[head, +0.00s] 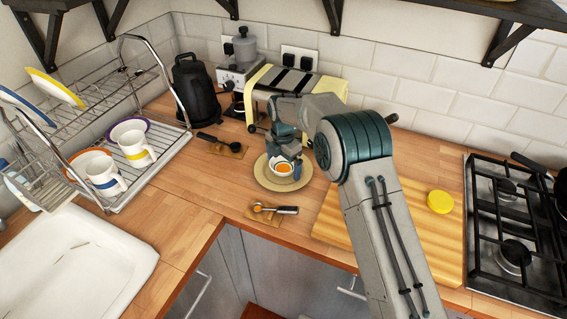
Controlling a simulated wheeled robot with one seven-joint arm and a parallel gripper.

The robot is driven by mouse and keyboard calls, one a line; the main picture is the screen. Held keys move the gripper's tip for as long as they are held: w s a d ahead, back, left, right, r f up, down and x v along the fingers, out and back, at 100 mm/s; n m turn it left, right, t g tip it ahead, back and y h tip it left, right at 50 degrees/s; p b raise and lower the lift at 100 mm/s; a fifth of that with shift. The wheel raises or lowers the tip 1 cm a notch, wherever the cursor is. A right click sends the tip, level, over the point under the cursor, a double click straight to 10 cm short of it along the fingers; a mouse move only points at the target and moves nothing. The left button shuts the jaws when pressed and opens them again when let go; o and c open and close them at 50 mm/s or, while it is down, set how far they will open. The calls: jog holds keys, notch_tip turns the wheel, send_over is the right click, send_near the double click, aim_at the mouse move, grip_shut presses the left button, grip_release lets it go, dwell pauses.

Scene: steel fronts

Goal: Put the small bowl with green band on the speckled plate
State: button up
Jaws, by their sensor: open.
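A small pale bowl (281,175) with an orange inside sits upright on a round beige plate (268,183) on the wooden counter, in front of the toaster. The bowl's band colour and the plate's speckles are too small to make out. My gripper (285,157) is open and points down right at the bowl, over its back rim. The jaws hide the far side of the bowl, and whether they touch it I cannot tell.
A toaster (290,85) and kettle (194,88) stand behind. A small utensil (283,210) lies in front of the plate. A cutting board (335,232) and gas hob (512,225) are right.

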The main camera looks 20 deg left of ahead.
aim_at(283, 169)
notch_tip(283, 169, up, 12)
jog(key=b, duration=0.2)
jog(key=s+d+r+m+t, duration=0.1)
jog(key=s+d+r+m, duration=0.1)
jog(key=d+r+m, duration=0.45)
jog(key=s+d+r+m, duration=0.2)
jog(key=d+m, duration=0.1)
jog(key=d, duration=0.7)
jog(key=s+d+r+m+t, duration=0.1)
jog(key=d+r+m, duration=0.35)
jog(key=d, duration=0.35)
jog(key=s+d+f+m, duration=0.2)
jog(key=s+d+m, duration=0.6)
jog(key=s+d, duration=0.1)
jog(key=s+d+f+m+t, duration=0.1)
jog(key=s+d+f+m, duration=0.2)
jog(key=s+d+m, duration=0.6)
jog(key=s, duration=0.3)
jog(key=shift+s+d+t, duration=0.2)
jog(key=shift+s+t, duration=0.1)
